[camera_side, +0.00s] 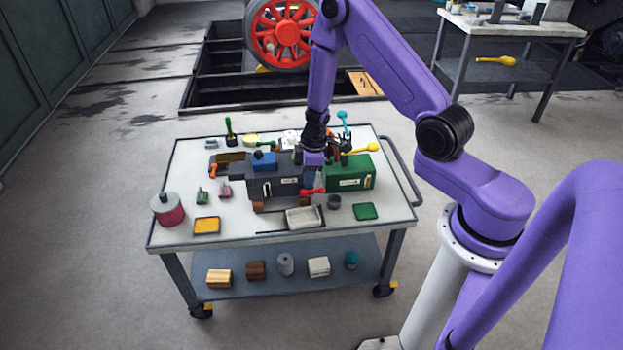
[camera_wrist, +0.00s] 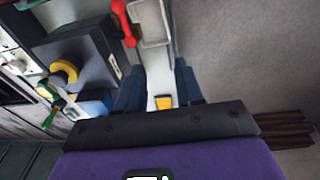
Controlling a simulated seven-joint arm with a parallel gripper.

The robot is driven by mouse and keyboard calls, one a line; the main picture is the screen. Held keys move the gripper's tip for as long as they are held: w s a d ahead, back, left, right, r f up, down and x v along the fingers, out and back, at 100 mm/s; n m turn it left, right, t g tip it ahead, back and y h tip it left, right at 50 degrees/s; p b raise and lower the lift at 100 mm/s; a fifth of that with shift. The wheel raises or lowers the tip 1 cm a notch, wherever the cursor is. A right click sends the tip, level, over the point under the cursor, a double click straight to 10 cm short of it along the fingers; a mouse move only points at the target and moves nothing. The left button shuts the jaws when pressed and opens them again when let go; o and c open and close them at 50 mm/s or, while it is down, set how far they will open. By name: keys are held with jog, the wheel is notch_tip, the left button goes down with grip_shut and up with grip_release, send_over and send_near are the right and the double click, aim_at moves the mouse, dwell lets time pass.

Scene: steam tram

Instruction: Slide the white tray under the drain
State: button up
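The white tray (camera_side: 304,218) lies on the cart top near its front edge, in front of the dark model tram engine (camera_side: 262,190). A dark outline shows on the table around and left of the tray. A red-handled part (camera_side: 313,191) stands out from the engine just behind the tray; the drain itself I cannot pick out. The tray (camera_wrist: 153,22) and red handle (camera_wrist: 121,15) also show at the top of the wrist view. My gripper (camera_side: 308,181) is over the engine's front side, behind the tray.
A yellow tray (camera_side: 206,226) lies left and a green square (camera_side: 365,211) right of the white tray. A red-grey canister (camera_side: 168,210) is at the left edge. The cart's front edge (camera_side: 280,240) is close.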

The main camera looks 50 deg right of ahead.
jog(key=shift+s+d+f, duration=0.15)
jog(key=shift+s+f, duration=0.35)
jog(key=shift+f, duration=0.15)
send_near(305, 220)
jog(key=shift+s+a+f, duration=0.2)
jog(key=shift+a+f, duration=0.4)
jog(key=shift+f, duration=0.3)
jog(key=shift+s+a+f, duration=0.2)
jog(key=shift+a+f, duration=0.35)
jog(key=shift+f, duration=0.4)
jog(key=shift+s+a+f, duration=0.25)
jog(key=shift+a+f, duration=0.35)
jog(key=shift+f, duration=0.3)
grip_shut()
